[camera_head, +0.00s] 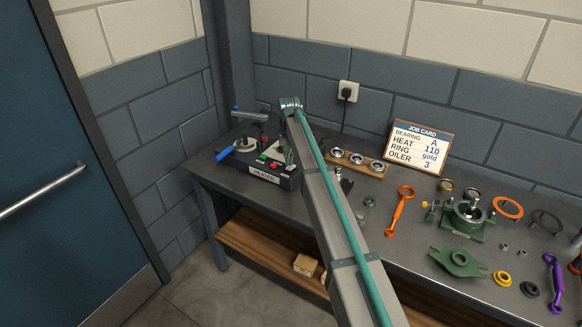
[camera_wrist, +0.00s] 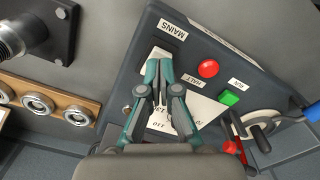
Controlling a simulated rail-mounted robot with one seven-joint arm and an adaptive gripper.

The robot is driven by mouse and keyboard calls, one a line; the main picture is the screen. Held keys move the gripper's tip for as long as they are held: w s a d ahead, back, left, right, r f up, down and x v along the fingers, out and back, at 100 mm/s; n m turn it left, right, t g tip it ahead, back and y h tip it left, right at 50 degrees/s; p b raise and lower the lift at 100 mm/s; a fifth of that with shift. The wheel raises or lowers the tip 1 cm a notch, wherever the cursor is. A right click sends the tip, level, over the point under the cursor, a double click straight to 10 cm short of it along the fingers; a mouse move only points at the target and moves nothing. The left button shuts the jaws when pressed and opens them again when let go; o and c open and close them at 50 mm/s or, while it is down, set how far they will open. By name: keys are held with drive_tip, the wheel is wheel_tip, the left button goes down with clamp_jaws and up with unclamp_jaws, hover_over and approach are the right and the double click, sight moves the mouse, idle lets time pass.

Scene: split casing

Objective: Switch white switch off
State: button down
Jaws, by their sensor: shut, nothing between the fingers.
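The white switch appears to be in the light panel area (camera_wrist: 160,51) beside the MAINS label (camera_wrist: 172,28) in the wrist view. My fingers cover most of that area, so its position is hidden. My gripper (camera_wrist: 159,75) is shut and empty, its fingertips over this area; I cannot tell whether they touch. In the head view my gripper (camera_head: 290,157) is small, at the right part of the dark heater box (camera_head: 264,179). A white plate with partly hidden lettering, including OFF (camera_wrist: 159,124), shows around the fingers.
A red button (camera_wrist: 208,68) by the HALT label and a green button (camera_wrist: 229,97) sit right of my fingers. A blue-handled part (camera_head: 225,153) is at the box's left. A wooden rack with rings (camera_head: 357,160) stands to the right. A job card (camera_head: 419,145) leans at the wall.

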sight(289, 168)
drive_tip(key=shift+s+f+b, duration=0.1)
drive_tip(key=shift+f+b, duration=0.25)
drive_tip(key=shift+f, duration=0.8)
idle(0.6)
drive_tip(key=shift+r, duration=0.15)
drive_tip(key=shift+r+p, duration=1.5)
drive_tip(key=shift+r, duration=1.85)
